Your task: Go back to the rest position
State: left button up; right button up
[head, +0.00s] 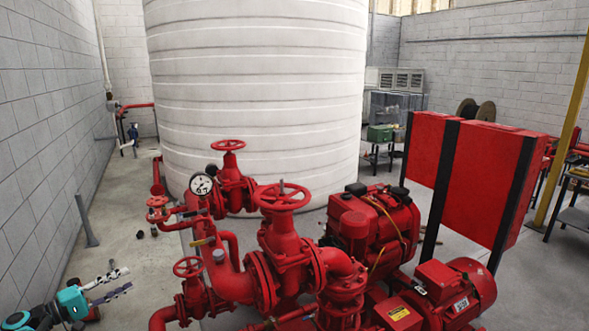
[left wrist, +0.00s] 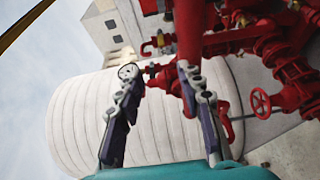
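My left gripper (head: 129,279) is at the lower left of the head view, to the left of the red pump set (head: 285,250). Its two fingers are apart with nothing between them that I can see held. In the left wrist view the gripper (left wrist: 158,68) also shows open, with the fingers spread. Red pipework (left wrist: 188,40) and the dial gauge (left wrist: 128,71) appear behind the fingertips there. That view is turned on its side. My right gripper is in neither view.
A large white tank (head: 255,90) stands behind the pump set. Red panels (head: 470,170) and an engine (head: 370,225) fill the right. A grey block wall (head: 45,120) runs along the left. Bare floor (head: 120,215) lies between wall and pipes, with a short grey post (head: 87,222).

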pick_arm(q)
jog(key=w+d+r+m+g+y+b, duration=0.15)
jog(key=d+g, duration=0.25)
jog(key=d, duration=1.3)
jog(key=s+d+m+g+y, duration=0.25)
jog(key=s+d, duration=0.25)
jog(key=d, duration=0.7)
jog(key=s+d+f+m+y+b, duration=0.1)
jog(key=s+d+f+m+y, duration=0.2)
jog(key=s, duration=0.8)
jog(key=s+d+f+m+y+b, duration=0.1)
jog(key=s+d+f+m+y, duration=0.2)
jog(key=s+d+f, duration=0.4)
jog(key=s, duration=0.4)
jog(key=shift+s+f+m+g+b, duration=0.15)
jog(key=shift+f+m+g+b, duration=0.15)
jog(key=shift+m+g, duration=0.1)
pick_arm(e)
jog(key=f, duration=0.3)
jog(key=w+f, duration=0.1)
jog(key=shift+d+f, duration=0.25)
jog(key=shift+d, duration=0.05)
